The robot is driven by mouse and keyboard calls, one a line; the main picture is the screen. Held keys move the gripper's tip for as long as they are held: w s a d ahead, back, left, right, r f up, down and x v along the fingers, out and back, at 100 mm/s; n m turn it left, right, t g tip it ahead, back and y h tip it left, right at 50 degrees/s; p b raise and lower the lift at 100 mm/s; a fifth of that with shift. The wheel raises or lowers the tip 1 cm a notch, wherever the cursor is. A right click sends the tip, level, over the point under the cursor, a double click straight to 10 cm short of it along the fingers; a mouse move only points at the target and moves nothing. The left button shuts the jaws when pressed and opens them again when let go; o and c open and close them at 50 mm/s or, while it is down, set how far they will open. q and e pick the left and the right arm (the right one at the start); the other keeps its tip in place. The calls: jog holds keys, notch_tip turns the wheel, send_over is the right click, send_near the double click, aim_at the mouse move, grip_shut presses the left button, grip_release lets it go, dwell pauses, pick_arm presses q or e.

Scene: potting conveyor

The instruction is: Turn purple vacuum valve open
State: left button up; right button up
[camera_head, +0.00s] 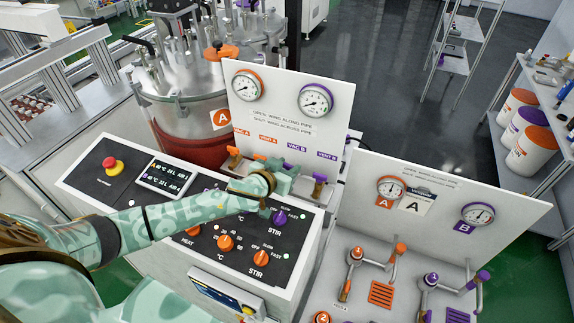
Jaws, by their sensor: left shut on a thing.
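The white upright valve panel (275,120) carries an orange-rimmed gauge and a purple-rimmed gauge (316,99), with labels VAC A, VENT A, VAC B and VENT B below them. My left gripper (283,180) is at the panel's foot, below the VAC B label, shut on the purple vacuum valve. The gripper hides nearly all of that valve, so its handle's angle cannot be told. The purple VENT B valve (319,180) stands just to the right of the gripper. My right gripper is not in view.
A black control panel (120,190) with a red stop button (112,165) and orange and purple knobs lies under my left arm. A steel vessel (185,85) stands behind. A second valve board (440,190) with levers is at right.

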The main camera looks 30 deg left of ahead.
pick_arm(q)
jog(key=m+h, duration=0.1)
jog(key=h, duration=0.1)
jog(key=m+g+h+p, duration=0.1)
jog(key=m, duration=0.1)
jog(key=shift+w+a+r+h, duration=0.15)
jog(key=shift+a+r+h, duration=0.05)
jog(key=shift+a+h, duration=0.2)
jog(key=shift+w+a+m+g+h, duration=0.1)
jog(key=shift+m+g+h, duration=0.3)
jog(key=shift+m+h, duration=0.7)
jog(key=shift+w+a+f+m+g+h, duration=0.1)
jog(key=shift+f+m+g+h, duration=0.05)
jog(key=shift+m+g+h, duration=0.7)
jog(key=m+g+h+b, duration=0.1)
jog(key=m+g+b, duration=0.1)
jog(key=b, duration=0.1)
jog(key=m+g+h+b, duration=0.1)
jog(key=m+g+b, duration=0.1)
jog(key=b, duration=0.2)
jog(key=m+g+h+b, duration=0.2)
jog(key=m+b, duration=0.1)
jog(key=shift+w+a+f+b, duration=0.15)
jog(key=shift+w+f+b, duration=0.15)
jog(key=shift+b, duration=0.1)
jog(key=shift+r+m+g+b, duration=0.25)
jog(key=shift+m+g+b, duration=0.2)
jog(key=shift+g+b, duration=0.3)
jog(key=o, duration=1)
jog(key=shift+h, duration=0.25)
